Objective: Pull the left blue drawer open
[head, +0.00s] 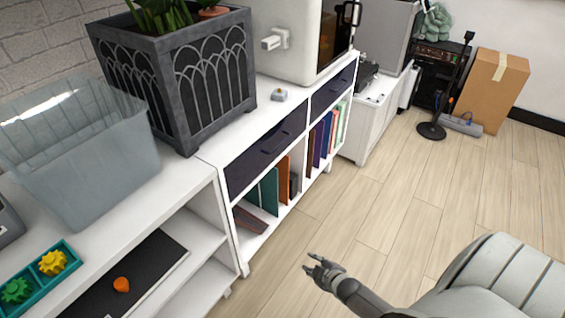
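The left blue drawer (240,174) is a dark navy front at the top of the white shelf unit, in the middle of the head view. It looks closed, with a dark handle (274,143) on its front. A second dark blue drawer (333,90) sits farther along to the right, also looking closed. My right gripper (309,264) is over the wood floor, in front of the unit and below the left drawer in the picture. Its fingers are apart with nothing between them, and it touches neither drawer nor handle. My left gripper is not in view.
A grey planter (170,85) and a clear bin (75,150) stand on the unit tops. Books and folders (283,180) fill the cubbies under the drawers. A cardboard box (490,88) stands at the back right. The wood floor (400,190) before the unit is clear.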

